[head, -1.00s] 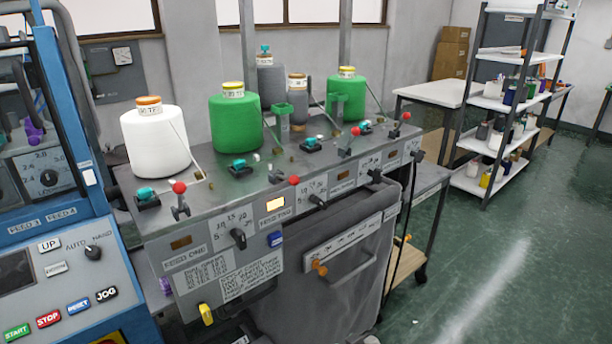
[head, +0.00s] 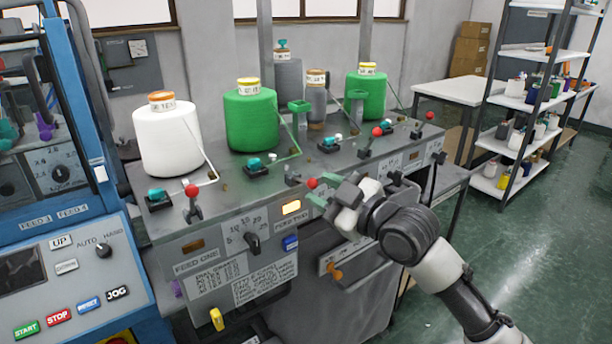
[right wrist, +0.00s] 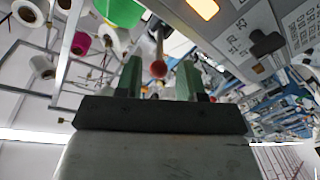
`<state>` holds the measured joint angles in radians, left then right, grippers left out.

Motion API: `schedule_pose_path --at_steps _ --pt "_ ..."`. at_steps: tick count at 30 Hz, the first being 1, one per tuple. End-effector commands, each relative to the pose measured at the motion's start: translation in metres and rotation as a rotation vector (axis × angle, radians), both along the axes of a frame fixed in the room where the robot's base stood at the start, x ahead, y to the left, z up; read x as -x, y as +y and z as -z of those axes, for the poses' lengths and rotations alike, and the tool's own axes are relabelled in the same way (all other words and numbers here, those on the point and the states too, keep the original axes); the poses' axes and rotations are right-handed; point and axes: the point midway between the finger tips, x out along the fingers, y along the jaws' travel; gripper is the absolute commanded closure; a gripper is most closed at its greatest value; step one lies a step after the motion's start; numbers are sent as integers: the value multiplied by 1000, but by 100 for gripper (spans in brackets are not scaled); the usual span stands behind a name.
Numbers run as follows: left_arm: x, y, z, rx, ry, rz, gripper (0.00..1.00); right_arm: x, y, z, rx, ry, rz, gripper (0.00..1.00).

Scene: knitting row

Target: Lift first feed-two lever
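The feed-two lever has a red ball knob (head: 312,183) and a short metal arm, set at the front edge of the grey feed bench (head: 232,200) above the FEED TWO panel. My right gripper (head: 326,191) is open with green fingertips, at the right of this knob. In the right wrist view the red knob (right wrist: 158,69) shows between the two spread fingers of the gripper (right wrist: 159,75), with a gap on both sides. I cannot tell whether a finger touches it. My left gripper is not in view.
The feed-one lever's red knob (head: 191,190) stands to the left; another red knob (head: 377,131) lies behind. An amber lamp (head: 291,208) is lit below. A white cone (head: 167,140) and green cones (head: 251,120) stand on the bench. Floor at right is clear.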

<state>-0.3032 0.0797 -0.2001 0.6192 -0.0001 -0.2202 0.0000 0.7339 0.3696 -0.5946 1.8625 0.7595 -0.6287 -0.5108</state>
Motion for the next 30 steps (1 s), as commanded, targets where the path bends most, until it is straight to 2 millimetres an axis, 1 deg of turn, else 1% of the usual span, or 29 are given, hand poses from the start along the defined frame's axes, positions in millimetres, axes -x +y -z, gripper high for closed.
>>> schedule_pose_path --at_steps 1,3,9,13,20,21,23,28,30 --pt "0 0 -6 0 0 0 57 -8 8 -4 -4 1 0 61" --pt "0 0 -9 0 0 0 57 -16 17 -3 -2 2 1 61" --pt "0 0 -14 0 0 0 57 -32 33 -1 -2 1 1 61" --pt "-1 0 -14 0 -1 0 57 -36 36 0 -1 1 2 61" --pt "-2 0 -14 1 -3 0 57 -37 37 0 -1 0 2 61" --pt "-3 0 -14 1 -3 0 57 -37 37 0 -1 0 2 64" --pt "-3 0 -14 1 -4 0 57 -36 37 0 -1 0 2 74" --pt "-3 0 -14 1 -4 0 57 -36 37 1 -1 1 2 100" --pt "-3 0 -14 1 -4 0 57 -36 37 1 -1 1 2 100"
